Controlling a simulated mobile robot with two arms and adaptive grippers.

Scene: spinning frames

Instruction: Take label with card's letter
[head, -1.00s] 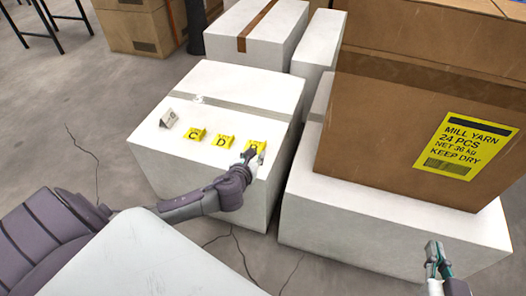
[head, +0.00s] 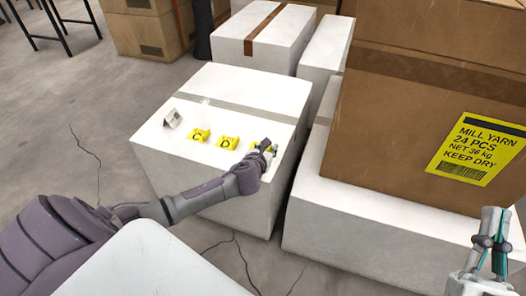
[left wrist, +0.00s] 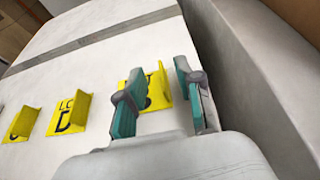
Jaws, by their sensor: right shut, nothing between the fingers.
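A small folded grey-white card (head: 172,119) stands at the left on top of a white box; its marking is too small to read. Right of it, in a row, are yellow labels: C (head: 199,136), D (head: 227,142) and a third one mostly hidden by my left gripper (head: 270,147). In the left wrist view, the D label (left wrist: 70,112) is left of the fingers. My left gripper (left wrist: 157,95) is open there, its fingers around or just above the third label (left wrist: 157,90), whose letter is partly covered. My right gripper (head: 494,212) is shut and empty at the right.
The labels' white box (head: 240,85) has a grey tape strip. A large brown carton (head: 400,140) on another white box (head: 340,215) stands to the right, near my right gripper. More boxes (head: 262,30) stand behind. Cracked bare floor (head: 60,110) lies left.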

